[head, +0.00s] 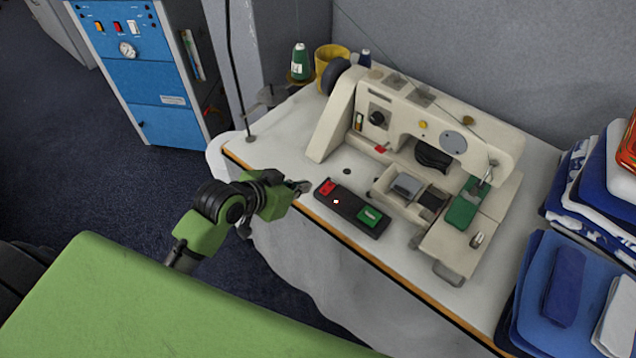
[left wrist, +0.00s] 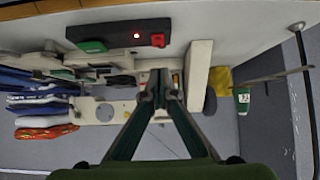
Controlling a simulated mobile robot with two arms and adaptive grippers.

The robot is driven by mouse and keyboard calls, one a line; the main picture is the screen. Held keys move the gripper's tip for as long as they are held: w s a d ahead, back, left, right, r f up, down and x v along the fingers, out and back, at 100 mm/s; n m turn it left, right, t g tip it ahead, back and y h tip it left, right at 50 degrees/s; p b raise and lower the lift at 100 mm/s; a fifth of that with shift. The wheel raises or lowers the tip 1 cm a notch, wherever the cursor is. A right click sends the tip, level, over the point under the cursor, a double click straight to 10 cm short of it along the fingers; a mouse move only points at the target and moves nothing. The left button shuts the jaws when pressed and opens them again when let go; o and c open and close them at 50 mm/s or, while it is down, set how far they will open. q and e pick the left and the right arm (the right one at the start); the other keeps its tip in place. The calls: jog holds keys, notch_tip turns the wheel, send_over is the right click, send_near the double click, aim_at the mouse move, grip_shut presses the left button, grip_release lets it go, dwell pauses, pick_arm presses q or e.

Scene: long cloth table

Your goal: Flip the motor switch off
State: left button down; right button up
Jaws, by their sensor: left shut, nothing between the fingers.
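The motor switch box (head: 352,208) is a flat black bar on the white table in front of the sewing machine. It has a red button (head: 327,187) at its left end, a green button (head: 368,215) at its right end and a lit red lamp (head: 336,202) between. My left gripper (head: 303,187) is shut and empty, just left of the box's red end. In the left wrist view, upside down, the shut fingertips (left wrist: 160,77) appear below the red button (left wrist: 158,40). Whether they touch the box cannot be told. My right gripper is not in view.
The cream sewing machine (head: 400,125) stands behind the box. A thread stand with a green spool (head: 299,62) and a yellow cup (head: 332,66) are at the back left. Folded cloths (head: 575,285) are piled at right. A blue cabinet (head: 150,75) stands beyond the table.

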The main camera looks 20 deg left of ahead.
pick_arm(q)
notch_tip(320, 180, up, 2)
jog(key=shift+d+r, duration=0.1)
jog(key=shift+r, duration=0.15)
jog(key=p, duration=0.2)
send_over(331, 183)
jog(key=s+a, duration=0.1)
jog(key=s, duration=0.2)
jog(key=f, duration=0.5)
jog(key=shift+s+f, duration=0.2)
jog(key=shift+f, duration=0.2)
jog(key=shift+w+f, duration=0.2)
jog(key=shift+f, duration=1.05)
jog(key=shift+w+f, duration=0.1)
jog(key=shift+f, duration=0.85)
jog(key=shift+w+d+f, duration=0.1)
jog(key=shift+f, duration=0.15)
jog(key=shift+w, duration=0.1)
